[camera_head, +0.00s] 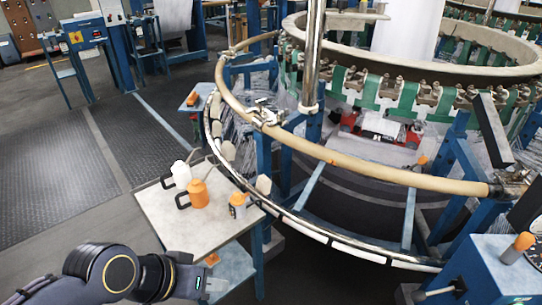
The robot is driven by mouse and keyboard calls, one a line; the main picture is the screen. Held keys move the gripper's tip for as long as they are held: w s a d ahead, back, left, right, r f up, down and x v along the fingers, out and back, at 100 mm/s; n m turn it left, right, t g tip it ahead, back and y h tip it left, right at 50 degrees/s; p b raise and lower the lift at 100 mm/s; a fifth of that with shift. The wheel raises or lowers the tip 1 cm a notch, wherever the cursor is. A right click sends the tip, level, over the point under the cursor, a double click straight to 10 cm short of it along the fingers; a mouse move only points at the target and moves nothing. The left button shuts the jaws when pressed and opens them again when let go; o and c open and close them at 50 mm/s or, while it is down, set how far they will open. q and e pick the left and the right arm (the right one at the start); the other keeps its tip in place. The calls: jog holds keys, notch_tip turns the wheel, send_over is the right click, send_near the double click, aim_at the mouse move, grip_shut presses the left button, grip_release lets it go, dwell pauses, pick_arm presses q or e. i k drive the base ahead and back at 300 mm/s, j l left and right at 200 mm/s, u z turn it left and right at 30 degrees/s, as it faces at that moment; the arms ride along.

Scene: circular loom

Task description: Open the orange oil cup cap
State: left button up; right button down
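An orange jug-like cup (198,194) with a dark handle stands upright on a small side table (165,212). A small grey bottle with an orange top (238,204) stands to its right. Another orange capped piece (523,242) sits on the blue machine housing at the far right. I cannot tell for sure which of these is the oil cup; no cap looks open. My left gripper (217,285) is at the bottom, below and in front of the table, apart from these things. Its fingers are too small and end-on to tell their opening. My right gripper is out of view.
A white jug (181,173) stands behind the orange cup. The table has a lower shelf (232,268). The loom's round wooden rail (340,157) and blue posts fill the right side. The dark floor (60,155) at left is clear.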

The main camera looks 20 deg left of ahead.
aim_at(238, 199)
jog(key=j+u, duration=0.15)
jog(key=u, duration=0.25)
jog(key=i+j+u, duration=0.1)
jog(key=u, duration=0.35)
jog(key=i+j+u, duration=0.1)
jog(key=u, duration=0.3)
jog(key=i, duration=0.05)
